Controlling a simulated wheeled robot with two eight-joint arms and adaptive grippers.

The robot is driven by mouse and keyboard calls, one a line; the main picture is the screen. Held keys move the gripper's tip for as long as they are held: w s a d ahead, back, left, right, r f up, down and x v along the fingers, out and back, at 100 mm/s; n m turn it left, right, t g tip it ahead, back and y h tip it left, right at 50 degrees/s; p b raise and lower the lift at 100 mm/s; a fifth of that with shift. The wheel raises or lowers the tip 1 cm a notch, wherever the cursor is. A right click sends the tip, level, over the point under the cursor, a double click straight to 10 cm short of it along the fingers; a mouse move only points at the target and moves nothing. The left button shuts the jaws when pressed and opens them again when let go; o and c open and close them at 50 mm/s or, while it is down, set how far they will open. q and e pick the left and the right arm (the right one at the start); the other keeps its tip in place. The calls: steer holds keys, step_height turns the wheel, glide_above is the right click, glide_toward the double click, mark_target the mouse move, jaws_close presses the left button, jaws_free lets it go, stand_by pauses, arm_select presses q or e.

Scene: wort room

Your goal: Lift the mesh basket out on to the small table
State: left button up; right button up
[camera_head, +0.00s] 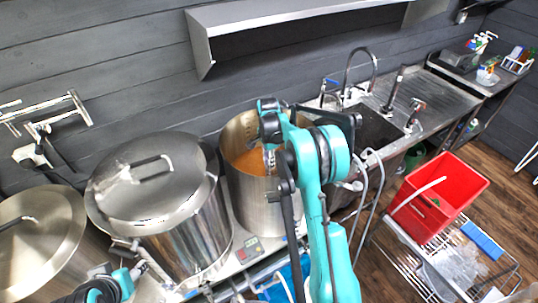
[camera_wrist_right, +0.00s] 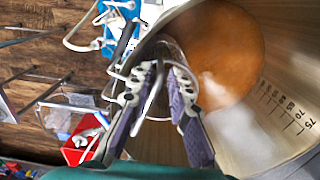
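The open steel pot (camera_head: 238,190) holds orange-brown liquid (camera_head: 248,160), which also shows in the right wrist view (camera_wrist_right: 222,50). My right gripper (camera_head: 270,135) is at the pot's mouth. In the right wrist view its two fingers (camera_wrist_right: 161,76) stand apart, with thin wires of the mesh basket (camera_wrist_right: 172,48) between and beyond them. I cannot tell whether the fingers touch the wires. The basket is mostly hidden by the fingers, beside the pot's inner wall. My left gripper (camera_head: 138,270) is at the lower left, too small to read. I cannot clearly identify the small table.
A lidded steel pot (camera_head: 190,235) stands left of the open one, with another lid (camera_head: 40,240) farther left. A sink with taps (camera_head: 372,130) is to the right. A red bin (camera_head: 465,185) and a wire rack (camera_head: 505,270) stand lower right. A shelf (camera_head: 290,14) hangs above.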

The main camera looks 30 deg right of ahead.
mark_target(269, 174)
steer(key=shift+f, duration=2.1)
jaws_close()
steer(key=shift+r, duration=0.1)
